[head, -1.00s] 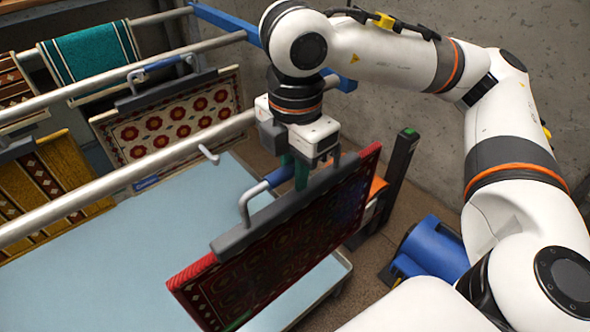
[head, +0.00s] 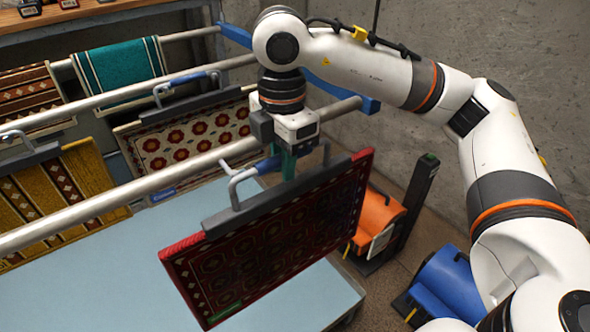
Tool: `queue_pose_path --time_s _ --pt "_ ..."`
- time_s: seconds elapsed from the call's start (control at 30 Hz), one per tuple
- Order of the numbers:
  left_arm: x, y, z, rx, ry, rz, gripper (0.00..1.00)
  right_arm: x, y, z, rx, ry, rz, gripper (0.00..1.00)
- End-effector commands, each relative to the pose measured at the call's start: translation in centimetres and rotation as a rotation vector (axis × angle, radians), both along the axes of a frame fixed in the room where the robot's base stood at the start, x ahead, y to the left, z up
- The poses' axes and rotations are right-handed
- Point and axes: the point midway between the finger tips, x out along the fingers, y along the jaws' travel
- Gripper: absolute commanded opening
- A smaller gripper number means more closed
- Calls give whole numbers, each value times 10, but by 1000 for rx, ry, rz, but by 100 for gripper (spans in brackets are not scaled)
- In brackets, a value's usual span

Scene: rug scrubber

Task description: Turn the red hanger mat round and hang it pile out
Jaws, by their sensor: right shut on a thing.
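The red hanger mat (head: 270,245) hangs from its dark grey clamp bar (head: 270,203), with bright red edges and a dark patterned face toward me. A small green mark (head: 225,308) shows at its lower left. My right gripper (head: 285,163) points down and is shut on the mat's hanger at its blue grip, partly hidden by the fingers. The mat is held in the air just in front of the front rail (head: 130,198). A grey bent handle (head: 238,186) rises from the clamp close to the rail; I cannot tell whether they touch. My left gripper is out of view.
A cream mat with red flowers (head: 185,140), a yellow mat (head: 60,195), a teal mat (head: 120,62) and a brown mat (head: 30,95) hang behind. A pale blue tabletop (head: 100,275) lies below. Orange (head: 377,215) and blue (head: 447,285) machines stand at right.

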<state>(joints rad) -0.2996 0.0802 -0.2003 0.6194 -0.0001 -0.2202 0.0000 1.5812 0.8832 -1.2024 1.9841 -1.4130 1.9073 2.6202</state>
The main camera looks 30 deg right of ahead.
Motion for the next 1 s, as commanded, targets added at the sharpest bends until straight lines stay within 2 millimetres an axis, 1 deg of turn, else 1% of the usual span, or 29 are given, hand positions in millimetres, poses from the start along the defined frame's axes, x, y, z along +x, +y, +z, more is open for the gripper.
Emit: queue_pose_path --time_s 0.03,0.4,0.7,0.73,0.8,1.0 --pt "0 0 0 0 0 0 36 6 1 1 2 -2 -2 0" --pt "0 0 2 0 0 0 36 44 4 0 1 -1 -2 0" --pt "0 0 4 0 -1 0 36 65 5 -1 1 -1 0 0" --pt "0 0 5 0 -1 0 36 67 6 -1 1 -1 -1 0" --pt "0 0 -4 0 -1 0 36 66 5 -11 0 -1 0 0" --pt "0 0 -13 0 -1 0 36 66 5 -22 0 -2 -1 0"
